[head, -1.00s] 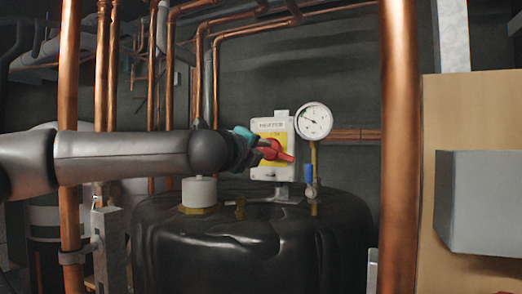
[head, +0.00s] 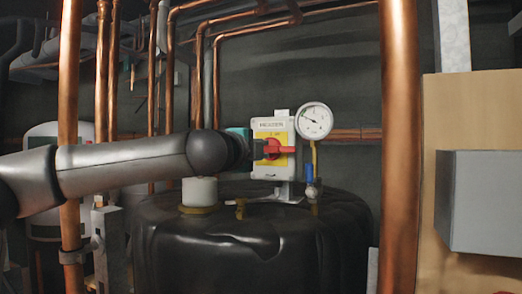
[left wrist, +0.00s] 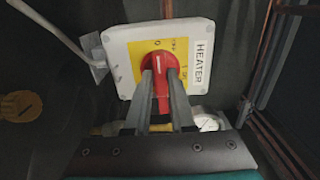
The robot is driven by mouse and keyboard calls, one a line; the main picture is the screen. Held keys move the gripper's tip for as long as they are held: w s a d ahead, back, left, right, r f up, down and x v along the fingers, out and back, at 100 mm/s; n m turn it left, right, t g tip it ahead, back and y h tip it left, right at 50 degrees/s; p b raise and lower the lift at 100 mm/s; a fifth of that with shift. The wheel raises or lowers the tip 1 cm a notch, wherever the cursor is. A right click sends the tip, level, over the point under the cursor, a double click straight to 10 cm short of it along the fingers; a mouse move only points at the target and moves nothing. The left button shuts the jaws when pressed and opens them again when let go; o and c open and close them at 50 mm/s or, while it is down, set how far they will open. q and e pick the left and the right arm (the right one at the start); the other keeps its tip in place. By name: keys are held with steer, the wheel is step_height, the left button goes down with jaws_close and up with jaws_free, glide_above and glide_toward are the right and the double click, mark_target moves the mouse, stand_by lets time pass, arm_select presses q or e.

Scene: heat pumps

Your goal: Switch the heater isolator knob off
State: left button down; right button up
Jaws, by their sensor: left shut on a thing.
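The red heater isolator knob (head: 281,149) sits on a yellow plate (head: 264,136) on a white box (head: 270,172). Its handle points level to the right in the head view and downward in the left wrist view (left wrist: 157,66). The HEATER label (left wrist: 199,62) is readable in the wrist view. My left gripper (head: 258,149) reaches the knob from the left. In the wrist view its two fingers (left wrist: 160,84) lie on either side of the red handle, shut on it. In the head view the gripper hides part of the knob and plate. My right gripper is not in view.
A round gauge (head: 314,121) and a blue-handled valve (head: 309,173) stand just right of the box. A black tank (head: 250,250) is below. Copper pipes rise at left (head: 69,110) and right (head: 399,150). A grey box (head: 485,203) is at far right.

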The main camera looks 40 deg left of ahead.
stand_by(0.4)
arm_select(q)
steer(key=c, duration=0.8)
jaws_free()
steer(key=shift+o, duration=0.2)
steer(key=shift+s+d, duration=0.1)
steer(key=shift+s, duration=0.05)
steer(key=b+v, duration=0.6)
steer(key=v, duration=0.9)
